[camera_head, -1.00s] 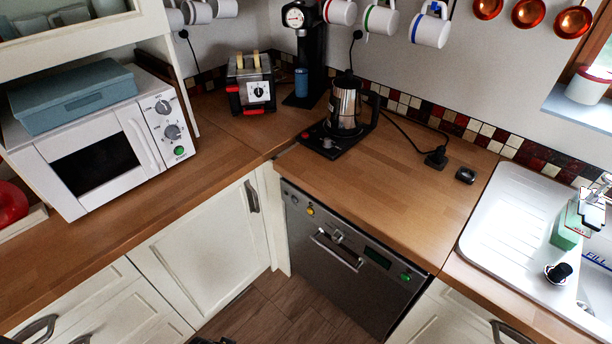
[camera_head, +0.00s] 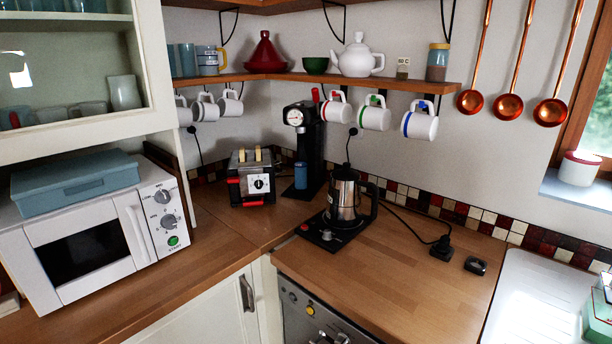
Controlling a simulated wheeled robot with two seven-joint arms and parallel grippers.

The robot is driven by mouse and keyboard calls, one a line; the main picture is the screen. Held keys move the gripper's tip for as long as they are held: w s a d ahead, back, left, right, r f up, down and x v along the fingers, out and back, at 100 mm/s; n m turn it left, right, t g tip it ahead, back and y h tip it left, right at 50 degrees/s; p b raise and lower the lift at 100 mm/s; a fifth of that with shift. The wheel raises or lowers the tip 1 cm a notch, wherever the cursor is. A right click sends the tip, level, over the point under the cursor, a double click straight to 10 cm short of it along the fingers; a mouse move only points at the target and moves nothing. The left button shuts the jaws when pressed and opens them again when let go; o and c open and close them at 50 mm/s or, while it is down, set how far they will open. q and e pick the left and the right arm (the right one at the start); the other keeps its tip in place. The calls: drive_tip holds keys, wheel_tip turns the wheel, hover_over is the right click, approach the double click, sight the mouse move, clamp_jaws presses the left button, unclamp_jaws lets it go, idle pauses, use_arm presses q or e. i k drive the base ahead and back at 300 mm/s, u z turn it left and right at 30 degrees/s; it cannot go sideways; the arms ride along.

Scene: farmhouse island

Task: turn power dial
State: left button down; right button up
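The white microwave (camera_head: 95,235) stands on the left counter with its door shut. Its right-hand panel carries two grey dials, an upper dial (camera_head: 162,197) and a lower dial (camera_head: 168,221), above a green button (camera_head: 173,241). The dial labels are too small to read, so I cannot tell which is for power. The toaster (camera_head: 251,178) in the corner also has a dial (camera_head: 260,184) on its front. A small knob (camera_head: 326,235) sits on the black base under the kettle. Neither of my grippers is in view.
A blue box (camera_head: 75,183) lies on top of the microwave. The kettle (camera_head: 345,199) and coffee machine (camera_head: 303,150) stand near the corner. Mugs hang under the shelf (camera_head: 290,77). The wooden counter (camera_head: 400,270) in front of the kettle is mostly clear.

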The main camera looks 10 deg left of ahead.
sight(162, 196)
drive_tip(key=u, duration=1.25)
